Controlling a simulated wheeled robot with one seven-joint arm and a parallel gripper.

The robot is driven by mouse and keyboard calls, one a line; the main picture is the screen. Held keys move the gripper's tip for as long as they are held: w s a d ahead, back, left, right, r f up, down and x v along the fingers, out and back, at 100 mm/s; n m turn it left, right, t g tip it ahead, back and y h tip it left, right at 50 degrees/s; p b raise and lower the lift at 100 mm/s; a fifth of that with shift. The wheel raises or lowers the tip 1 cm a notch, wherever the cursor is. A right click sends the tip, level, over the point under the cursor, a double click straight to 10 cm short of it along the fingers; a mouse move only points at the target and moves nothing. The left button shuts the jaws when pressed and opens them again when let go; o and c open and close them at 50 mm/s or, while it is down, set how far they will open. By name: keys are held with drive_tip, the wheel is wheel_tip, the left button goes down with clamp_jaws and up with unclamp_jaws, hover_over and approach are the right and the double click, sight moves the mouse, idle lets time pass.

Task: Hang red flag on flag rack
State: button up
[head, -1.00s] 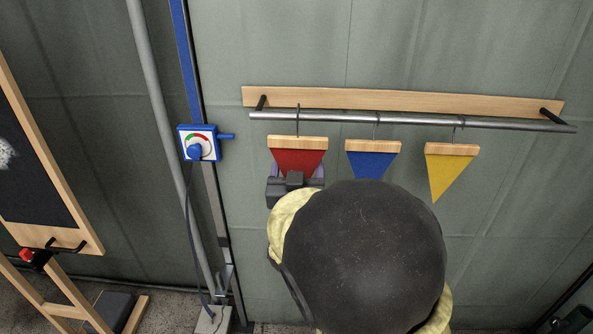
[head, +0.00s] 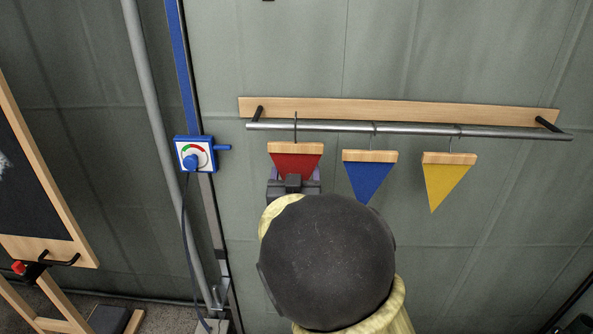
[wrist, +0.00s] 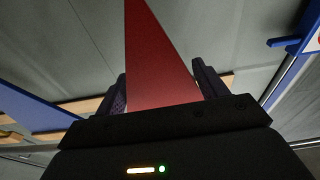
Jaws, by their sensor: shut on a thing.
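The red flag (head: 295,160) is a triangle under a wooden bar with a thin metal hook. My gripper (head: 294,177) is shut on the red flag from below. In the wrist view, the red flag (wrist: 160,65) stands between my gripper's fingers (wrist: 160,85). The flag rack (head: 400,130) is a metal rail on a wooden wall board. The red flag's hook crosses the rail's left part in the head view, its top above the rail; I cannot tell whether it rests on the rail or is in front. My dark arm hides the gripper's lower part.
A blue flag (head: 369,180) and a yellow flag (head: 449,184) hang on the rail to the right. A blue-and-white dial box (head: 195,154) with a cable is left of the rack. A wood-framed blackboard (head: 38,180) stands at the far left.

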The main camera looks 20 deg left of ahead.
drive_tip(key=shift+f, duration=0.45)
drive_tip(key=o, duration=1)
drive_tip(key=shift+o, duration=0.2)
drive_tip(key=v, duration=1.7)
drive_tip(key=shift+s+b, duration=0.15)
drive_tip(key=shift+b, duration=0.3)
